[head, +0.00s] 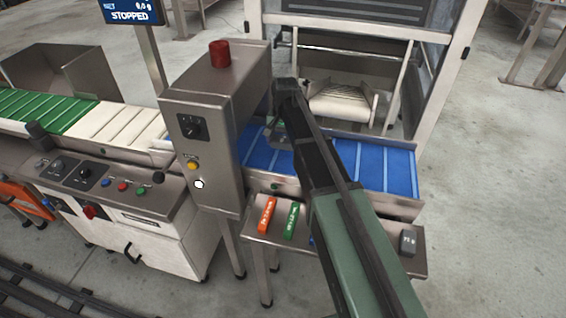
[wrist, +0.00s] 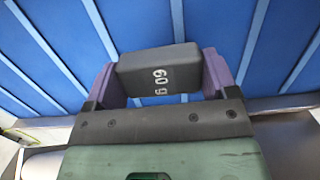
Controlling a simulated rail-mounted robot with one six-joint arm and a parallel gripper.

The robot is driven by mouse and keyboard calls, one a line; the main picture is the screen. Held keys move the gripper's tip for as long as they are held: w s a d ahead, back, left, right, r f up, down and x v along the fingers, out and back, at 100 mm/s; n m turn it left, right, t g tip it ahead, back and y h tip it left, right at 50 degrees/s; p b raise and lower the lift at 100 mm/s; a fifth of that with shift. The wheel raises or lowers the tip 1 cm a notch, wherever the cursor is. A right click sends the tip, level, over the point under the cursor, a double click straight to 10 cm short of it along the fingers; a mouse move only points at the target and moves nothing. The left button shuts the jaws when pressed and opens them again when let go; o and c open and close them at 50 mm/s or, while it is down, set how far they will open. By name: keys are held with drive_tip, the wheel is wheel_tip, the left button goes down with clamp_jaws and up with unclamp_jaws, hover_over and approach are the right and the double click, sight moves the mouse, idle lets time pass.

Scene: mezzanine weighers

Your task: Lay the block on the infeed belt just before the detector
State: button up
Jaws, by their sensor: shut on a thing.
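My gripper (wrist: 160,82) is shut on a dark grey block (wrist: 158,70), with one purple finger on each side. White marks on the block look like 609 or 60g. The blue infeed belt (wrist: 45,50) lies beneath the block in the wrist view; the gap between them cannot be told. In the head view my arm reaches over the blue belt (head: 385,168), and its end is close to the right side of the steel detector housing (head: 218,100). The arm hides most of the gripper and the block there.
A red beacon (head: 219,53) tops the housing. A screen (head: 132,12) reads STOPPED. A framed enclosure (head: 355,35) stands behind the belt.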

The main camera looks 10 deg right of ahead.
sight(283, 156)
wheel_tip(283, 156, down, 4)
drive_tip(key=b, duration=0.4)
drive_tip(key=shift+f, duration=0.25)
drive_tip(key=shift+r, duration=0.3)
drive_tip(key=shift+f, duration=0.25)
drive_tip(key=o, duration=0.9)
drive_tip(key=shift+r, duration=0.1)
drive_tip(key=shift+r, duration=0.1)
drive_tip(key=r+p, duration=0.4)
drive_tip(key=w+r+p, duration=0.1)
drive_tip(key=r+p, duration=0.7)
drive_tip(key=shift+w+d+r, duration=0.15)
drive_tip(key=shift+d, duration=0.2)
drive_tip(key=s+n+t, duration=0.1)
drive_tip(key=s+n, duration=0.4)
drive_tip(key=s, duration=1.9)
drive_tip(key=shift+s+a+f+n+h, duration=0.2)
drive_tip(key=shift+a+n+h, duration=0.1)
drive_tip(key=shift+a, duration=0.05)
